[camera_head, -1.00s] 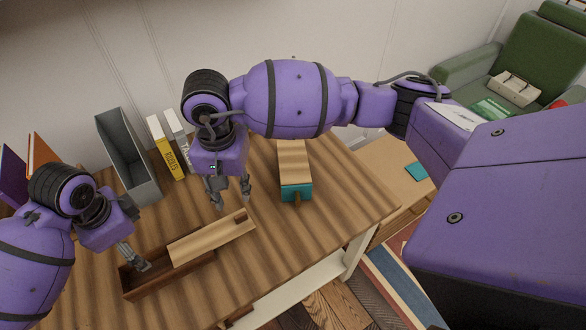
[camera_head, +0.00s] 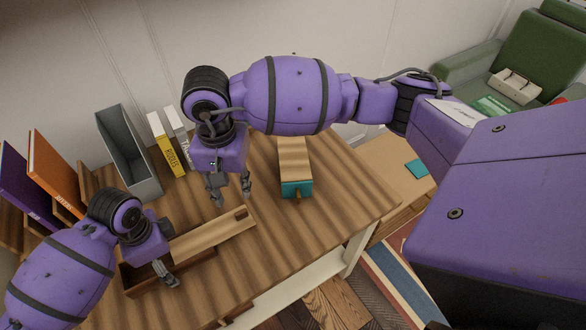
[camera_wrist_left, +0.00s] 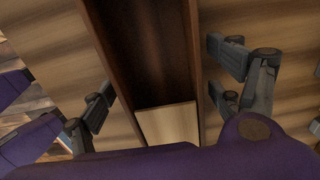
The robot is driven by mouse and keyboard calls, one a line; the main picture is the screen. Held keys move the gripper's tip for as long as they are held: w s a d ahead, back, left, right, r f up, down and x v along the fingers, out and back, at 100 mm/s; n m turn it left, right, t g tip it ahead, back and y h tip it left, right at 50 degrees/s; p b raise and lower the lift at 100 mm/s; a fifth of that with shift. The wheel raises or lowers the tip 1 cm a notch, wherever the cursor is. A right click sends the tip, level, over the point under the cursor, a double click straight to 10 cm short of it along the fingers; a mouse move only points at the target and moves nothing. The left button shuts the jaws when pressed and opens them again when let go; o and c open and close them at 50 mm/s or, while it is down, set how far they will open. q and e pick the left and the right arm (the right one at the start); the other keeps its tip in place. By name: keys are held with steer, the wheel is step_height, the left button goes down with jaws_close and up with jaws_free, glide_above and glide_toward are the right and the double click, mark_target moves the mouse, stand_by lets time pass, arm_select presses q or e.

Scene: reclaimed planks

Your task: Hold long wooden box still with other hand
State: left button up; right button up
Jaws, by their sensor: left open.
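The long wooden box (camera_head: 130,279) lies on the plank table. Its dark, open interior shows at the left, and its pale sliding lid (camera_head: 212,236) sticks out far past the right end. My left gripper (camera_head: 160,275) is over the open part of the box. In the left wrist view the box (camera_wrist_left: 150,45) runs between its parted fingers, one on each side, with a gap visible; part of the lid (camera_wrist_left: 168,122) shows below. My right gripper (camera_head: 230,192) has its fingers apart, empty, just behind the lid. My left wrist hides part of the box.
A teal-ended wooden box (camera_head: 295,186) stands right of my right gripper. A grey open bin (camera_head: 128,150), a yellow book (camera_head: 165,150) and an orange book (camera_head: 55,170) stand at the back. The table's right side is clear.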

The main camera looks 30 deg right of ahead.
arm_select(q)
steer(key=c, duration=1.4)
